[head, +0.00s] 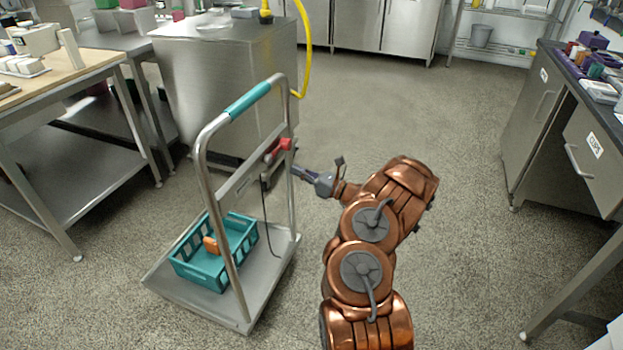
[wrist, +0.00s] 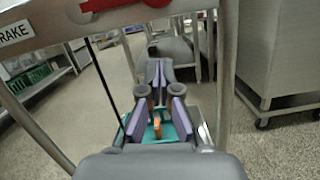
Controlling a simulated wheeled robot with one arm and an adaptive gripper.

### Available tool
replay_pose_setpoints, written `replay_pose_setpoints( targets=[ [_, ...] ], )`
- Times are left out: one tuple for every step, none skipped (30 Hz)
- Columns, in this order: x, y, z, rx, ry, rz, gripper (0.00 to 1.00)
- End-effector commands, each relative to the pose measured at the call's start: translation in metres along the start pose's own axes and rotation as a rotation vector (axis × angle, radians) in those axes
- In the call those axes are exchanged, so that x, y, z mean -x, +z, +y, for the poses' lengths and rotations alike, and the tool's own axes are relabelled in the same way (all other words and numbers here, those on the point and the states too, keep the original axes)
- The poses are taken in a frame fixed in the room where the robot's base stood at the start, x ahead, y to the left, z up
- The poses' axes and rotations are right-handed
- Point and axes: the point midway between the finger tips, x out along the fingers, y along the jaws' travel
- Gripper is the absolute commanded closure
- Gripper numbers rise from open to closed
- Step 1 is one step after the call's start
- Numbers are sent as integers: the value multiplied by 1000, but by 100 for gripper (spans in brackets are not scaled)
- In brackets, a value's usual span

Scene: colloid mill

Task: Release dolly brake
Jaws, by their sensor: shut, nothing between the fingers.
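The dolly (head: 270,262) stands left of my arm, with an upright tubular frame and a teal handle grip. Its red brake lever (head: 279,147) sits on the crossbar near the right upright. In the wrist view the red lever (wrist: 128,4) is at the top edge, partly cut off, beside a label (wrist: 15,33) reading "BRAKE". A dark cable hangs below the crossbar. My gripper (head: 294,170) is shut and empty, with its fingertips beside the right upright, just below the lever. In the wrist view its fingers (wrist: 159,68) point forward beneath the crossbar. I cannot tell whether they touch the frame.
A teal crate (head: 190,271) with an orange item lies on the dolly platform. A steel cabinet (head: 215,90) with a yellow hose stands behind the dolly. A workbench (head: 85,75) is at left and a drawer counter (head: 540,110) at right.

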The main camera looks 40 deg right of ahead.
Motion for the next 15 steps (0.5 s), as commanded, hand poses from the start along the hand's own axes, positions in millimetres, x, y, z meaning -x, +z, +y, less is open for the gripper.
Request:
replay_pose_setpoints(
  targets=[
    [-10, -1, 1, 0, 4, 0, 100],
    [-15, -2, 1, 0, 4, 0, 100],
    [-18, 3, 0, 1, 1, -1, 100],
    [-18, 8, -1, 2, -1, -2, 100],
    [-18, 12, -1, 3, -2, -2, 100],
    [-19, 17, -1, 4, -2, -2, 100],
    [-20, 20, 0, 4, -1, -1, 100],
    [-21, 22, 0, 4, -1, 0, 100],
    [-22, 25, 0, 3, 0, 0, 100],
    [-22, 28, 0, 2, 0, 0, 100],
    [-23, 29, 0, 1, -1, 0, 100],
    [-23, 32, 0, 0, -1, 0, 100],
    [-23, 33, 0, 0, -2, 0, 100],
    [-24, 34, 0, -1, -2, 0, 100],
    [-24, 36, 0, -1, -2, 1, 100]
  ],
)
